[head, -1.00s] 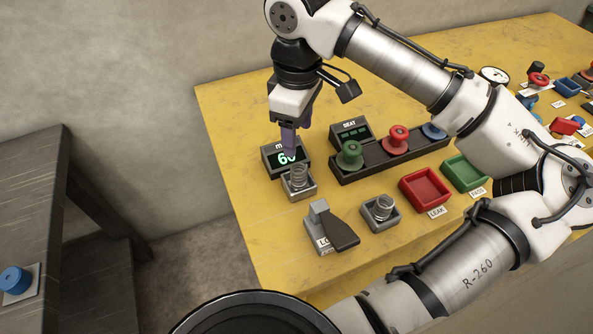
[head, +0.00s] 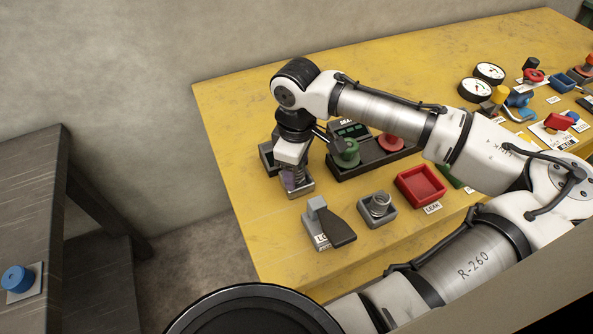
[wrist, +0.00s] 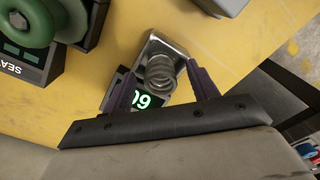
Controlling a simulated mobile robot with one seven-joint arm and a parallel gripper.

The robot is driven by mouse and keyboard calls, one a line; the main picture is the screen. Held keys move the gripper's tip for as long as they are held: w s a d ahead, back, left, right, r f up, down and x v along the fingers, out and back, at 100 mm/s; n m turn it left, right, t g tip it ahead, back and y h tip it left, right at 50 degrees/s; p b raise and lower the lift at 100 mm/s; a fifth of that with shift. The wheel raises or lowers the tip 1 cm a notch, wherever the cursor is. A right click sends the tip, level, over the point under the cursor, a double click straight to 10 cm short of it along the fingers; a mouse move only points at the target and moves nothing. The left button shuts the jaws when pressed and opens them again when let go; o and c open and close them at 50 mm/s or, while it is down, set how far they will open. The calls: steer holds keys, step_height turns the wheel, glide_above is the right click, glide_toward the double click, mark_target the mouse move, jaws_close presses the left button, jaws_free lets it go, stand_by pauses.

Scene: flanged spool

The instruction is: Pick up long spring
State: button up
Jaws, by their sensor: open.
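The long spring (wrist: 160,73) stands upright in a small grey metal tray (wrist: 149,52) in front of the lit display (wrist: 141,99). My gripper (wrist: 159,70) is open, with one purple finger on each side of the spring in the wrist view. A gap shows between the spring and the fingers there. In the head view my gripper (head: 290,180) is low over the same tray (head: 300,190) and hides most of the spring and the display. A shorter, wider spring (head: 380,205) sits in another grey tray (head: 376,219) to the right.
A black rack holding a green spool (head: 345,151) and a red spool (head: 390,142) stands close to the right of my gripper. A grey lever block (head: 318,225) is in front. A red LEAK bin (head: 421,186) lies farther right on the yellow table (head: 240,110).

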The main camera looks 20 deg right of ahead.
steer(key=shift+c, duration=0.3)
steer(key=c, duration=1)
steer(key=shift+r, duration=0.15)
step_height(320, 180, up, 20)
steer(key=shift+f+b, duration=0.1)
steer(key=shift+b, duration=0.35)
